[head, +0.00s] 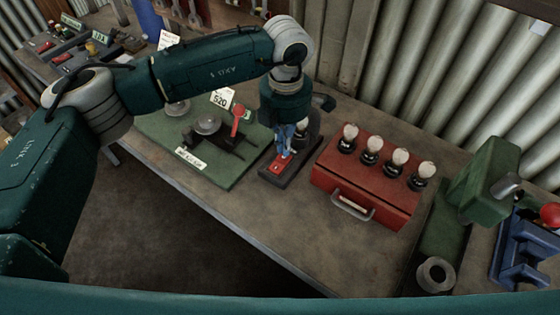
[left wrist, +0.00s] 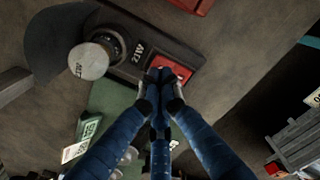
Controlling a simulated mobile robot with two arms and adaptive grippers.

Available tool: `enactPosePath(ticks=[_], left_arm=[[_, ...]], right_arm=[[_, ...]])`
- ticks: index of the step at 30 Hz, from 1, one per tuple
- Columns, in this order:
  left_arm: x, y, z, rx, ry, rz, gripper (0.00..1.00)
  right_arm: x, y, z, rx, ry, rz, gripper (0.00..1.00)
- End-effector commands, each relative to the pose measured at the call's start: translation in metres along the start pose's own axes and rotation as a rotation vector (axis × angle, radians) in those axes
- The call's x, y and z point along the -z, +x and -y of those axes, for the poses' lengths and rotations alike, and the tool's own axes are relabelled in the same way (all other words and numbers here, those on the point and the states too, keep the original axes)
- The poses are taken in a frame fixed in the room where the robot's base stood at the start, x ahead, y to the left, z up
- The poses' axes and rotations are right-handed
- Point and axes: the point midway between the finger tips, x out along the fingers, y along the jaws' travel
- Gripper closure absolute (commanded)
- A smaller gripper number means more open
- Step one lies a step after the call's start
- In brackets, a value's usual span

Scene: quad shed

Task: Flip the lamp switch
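The lamp switch is a red rocker (head: 279,166) on a dark base plate (head: 296,172) on the workbench. In the left wrist view the red rocker (left wrist: 172,68) is partly covered by my fingertips. The same base carries a bulb (left wrist: 88,61) in a black socket, beside a "21W" mark. My left gripper (head: 285,152) points down over the rocker. In the left wrist view its blue fingers (left wrist: 160,78) are drawn together with nothing seen between them. The tips are at the rocker's edge; I cannot tell if they touch it. My right gripper is out of view.
A red box (head: 365,189) with several bulbs on top stands right of the switch. A green board (head: 222,175) with a dark fixture lies to the left. A green machine (head: 484,178) stands at the far right. Bare bench lies in front of the switch.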

Motion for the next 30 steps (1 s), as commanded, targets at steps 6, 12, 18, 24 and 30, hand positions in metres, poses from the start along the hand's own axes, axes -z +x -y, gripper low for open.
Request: enactPosePath(ticks=[6,12,18,24,30], left_arm=[[0.000,0.004,0.000,0.000,0.000,0.000,1.00],[0.000,0.007,0.000,0.000,0.000,0.000,1.00],[0.000,0.010,0.000,0.000,0.000,0.000,1.00],[0.000,0.013,0.000,0.000,0.000,0.000,1.00],[0.000,0.016,0.000,0.000,0.000,0.000,1.00]], right_arm=[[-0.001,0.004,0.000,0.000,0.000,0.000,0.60],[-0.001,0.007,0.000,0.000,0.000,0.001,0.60],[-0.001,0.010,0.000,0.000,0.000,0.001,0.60],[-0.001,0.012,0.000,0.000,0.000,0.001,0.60],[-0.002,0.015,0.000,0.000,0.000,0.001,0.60]])
